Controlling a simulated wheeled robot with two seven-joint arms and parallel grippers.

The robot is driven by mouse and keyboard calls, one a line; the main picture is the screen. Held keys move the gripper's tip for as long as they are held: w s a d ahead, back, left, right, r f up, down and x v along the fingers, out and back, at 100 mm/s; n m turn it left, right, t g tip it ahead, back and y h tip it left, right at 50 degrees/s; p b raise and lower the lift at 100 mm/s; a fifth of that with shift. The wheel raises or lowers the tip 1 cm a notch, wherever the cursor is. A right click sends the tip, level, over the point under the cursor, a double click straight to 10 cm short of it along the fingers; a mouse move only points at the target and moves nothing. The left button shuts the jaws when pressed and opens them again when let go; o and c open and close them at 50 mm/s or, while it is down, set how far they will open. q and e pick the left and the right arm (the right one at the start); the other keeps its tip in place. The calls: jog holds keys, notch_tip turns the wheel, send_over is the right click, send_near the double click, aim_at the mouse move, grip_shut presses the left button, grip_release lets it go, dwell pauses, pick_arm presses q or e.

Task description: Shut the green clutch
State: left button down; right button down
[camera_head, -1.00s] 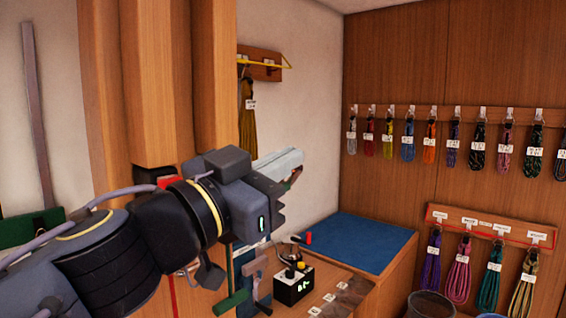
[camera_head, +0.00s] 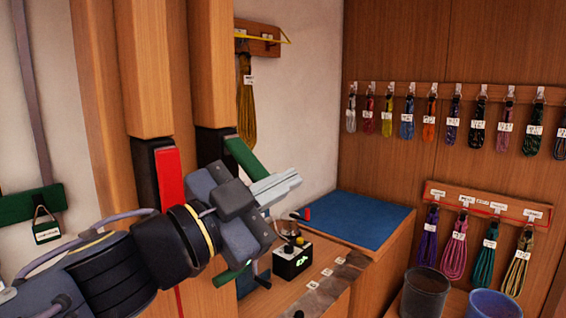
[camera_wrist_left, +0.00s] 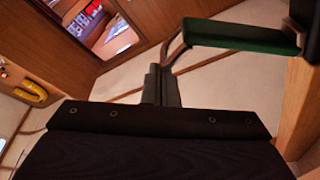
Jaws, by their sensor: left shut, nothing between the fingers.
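The green clutch has a green lever (camera_head: 246,158) that sticks out to the right from its dark body (camera_head: 214,148) on a wooden post. My arm hides the lower part of that body. In the left wrist view, the lever (camera_wrist_left: 245,37) spans the upper right, running out from the post. My left gripper (camera_head: 291,179) is shut and empty, just below and right of the lever in the head view. In the wrist view its fingers (camera_wrist_left: 162,80) are together, below and left of the lever. I cannot tell whether they touch it. My right gripper is not in view.
A clutch with a red lever (camera_head: 169,180) sits on the post to the left, its lever flat along its dark body. A small black box (camera_head: 291,260) and a blue-topped bench (camera_head: 360,228) are beyond my gripper. Coiled lines hang from the back wall.

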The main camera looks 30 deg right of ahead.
pick_arm(q)
jog(key=shift+w+a+f+m+g, duration=0.15)
jog(key=shift+w+f+m, duration=0.2)
jog(key=shift+f, duration=0.35)
jog(key=shift+w+a+f+m+g, duration=0.15)
jog(key=shift+w+f+m, duration=0.2)
jog(key=shift+f, duration=0.4)
jog(key=shift+w+a+f+m+g, duration=0.15)
jog(key=shift+w+f+m, duration=0.2)
jog(key=shift+f, duration=0.35)
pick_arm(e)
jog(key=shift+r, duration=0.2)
pick_arm(q)
jog(key=shift+p, duration=0.3)
